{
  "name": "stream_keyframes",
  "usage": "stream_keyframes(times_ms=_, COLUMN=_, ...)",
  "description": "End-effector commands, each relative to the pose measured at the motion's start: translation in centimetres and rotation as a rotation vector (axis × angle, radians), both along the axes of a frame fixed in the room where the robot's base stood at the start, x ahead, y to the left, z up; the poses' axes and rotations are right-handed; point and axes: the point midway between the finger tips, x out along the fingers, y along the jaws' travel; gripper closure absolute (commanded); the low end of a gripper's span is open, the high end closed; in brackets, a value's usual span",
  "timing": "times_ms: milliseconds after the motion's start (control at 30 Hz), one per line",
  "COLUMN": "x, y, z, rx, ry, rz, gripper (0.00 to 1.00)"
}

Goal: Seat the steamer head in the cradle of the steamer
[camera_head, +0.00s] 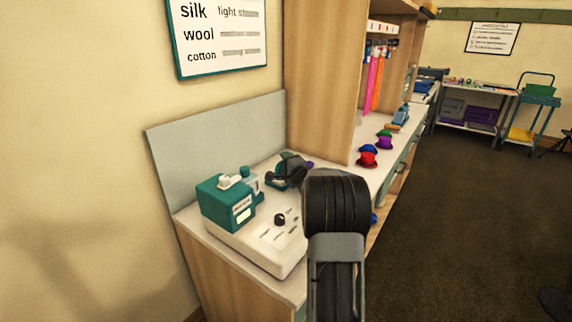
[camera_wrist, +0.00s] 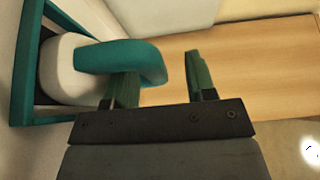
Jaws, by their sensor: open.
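The steamer (camera_head: 262,245) stands on the near counter, with a white base, a dark knob and a teal box (camera_head: 222,203) at its left. In the wrist view, a rounded white body with a curved teal handle (camera_wrist: 115,59), possibly the steamer head, lies beside a teal frame (camera_wrist: 24,75). I cannot tell whether that frame is the cradle. My gripper (camera_wrist: 160,78) is open. The teal handle's bent end reaches over the left finger into the gap; contact is unclear. In the head view, my dark arm hides part of the counter behind the steamer.
A pale panel (camera_head: 222,137) backs the counter, and a wooden cabinet side (camera_head: 322,90) rises behind it. Red and purple small items (camera_head: 368,159) lie farther along the counter. The dark floor (camera_head: 450,230) at the right is mostly clear.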

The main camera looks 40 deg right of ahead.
Motion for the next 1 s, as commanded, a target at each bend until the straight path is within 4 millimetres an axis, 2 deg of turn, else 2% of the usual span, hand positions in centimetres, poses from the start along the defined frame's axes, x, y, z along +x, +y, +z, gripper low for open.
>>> stream_keyframes(times_ms=167, x=-0.3, y=0.0, z=-0.1, rx=0.001, ry=0.003, rz=-0.001, gripper=0.49)
stream_keyframes(times_ms=267, x=-1.3, y=0.1, z=-0.1, rx=0.001, ry=0.002, rz=-0.001, gripper=0.49)
stream_keyframes(times_ms=700, x=-9.8, y=1.4, z=0.1, rx=0.0, ry=0.001, rz=-0.003, gripper=0.49)
stream_keyframes(times_ms=1000, x=-13.2, y=2.0, z=0.1, rx=-0.001, ry=-0.001, rz=-0.001, gripper=0.49)
